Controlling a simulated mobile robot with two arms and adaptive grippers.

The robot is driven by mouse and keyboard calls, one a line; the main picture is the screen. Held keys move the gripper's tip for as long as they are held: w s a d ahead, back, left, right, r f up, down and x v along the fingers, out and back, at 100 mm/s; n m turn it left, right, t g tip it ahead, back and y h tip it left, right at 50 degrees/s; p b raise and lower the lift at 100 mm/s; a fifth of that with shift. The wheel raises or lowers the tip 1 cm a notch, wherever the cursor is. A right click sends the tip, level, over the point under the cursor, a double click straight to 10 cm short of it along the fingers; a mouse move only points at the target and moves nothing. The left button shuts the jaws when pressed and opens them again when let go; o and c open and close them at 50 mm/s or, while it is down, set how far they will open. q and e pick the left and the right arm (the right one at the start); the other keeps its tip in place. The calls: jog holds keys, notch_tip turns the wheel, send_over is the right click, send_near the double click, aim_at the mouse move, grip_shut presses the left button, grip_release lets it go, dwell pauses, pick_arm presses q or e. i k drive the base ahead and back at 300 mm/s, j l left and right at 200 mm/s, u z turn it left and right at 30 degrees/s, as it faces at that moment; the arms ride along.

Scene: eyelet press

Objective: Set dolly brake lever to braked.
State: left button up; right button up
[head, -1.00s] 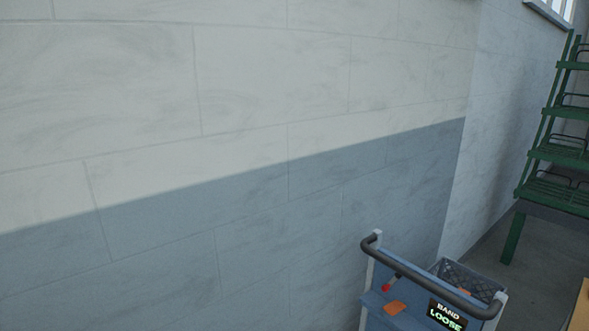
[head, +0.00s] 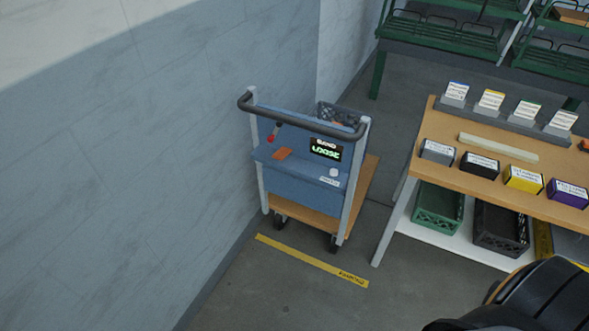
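The dolly (head: 302,190) stands by the wall, a blue panel between grey posts with a black push handle (head: 300,117) on top and a wooden deck below. A small lever with a red knob (head: 271,138) sits at the panel's upper left; I take it as the brake lever but cannot read its setting. A display (head: 325,149) on the panel reads "BAND LOOSE". An orange piece (head: 282,154) lies on the panel's ledge. Neither gripper is in view; a dark part of my own body shows at the lower right.
A wooden table (head: 450,178) with labelled boxes stands right of the dolly, with a green crate (head: 438,207) and a black crate (head: 500,229) on its lower shelf. Green racks (head: 440,32) stand behind. A yellow floor strip (head: 312,261) lies before the dolly. Floor in front is clear.

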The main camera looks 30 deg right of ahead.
aim_at(270, 139)
jog(key=i+l, duration=0.25)
jog(key=i, duration=0.2)
jog(key=i+l+z, duration=0.1)
jog(key=z, duration=1.5)
jog(key=i+j, duration=0.05)
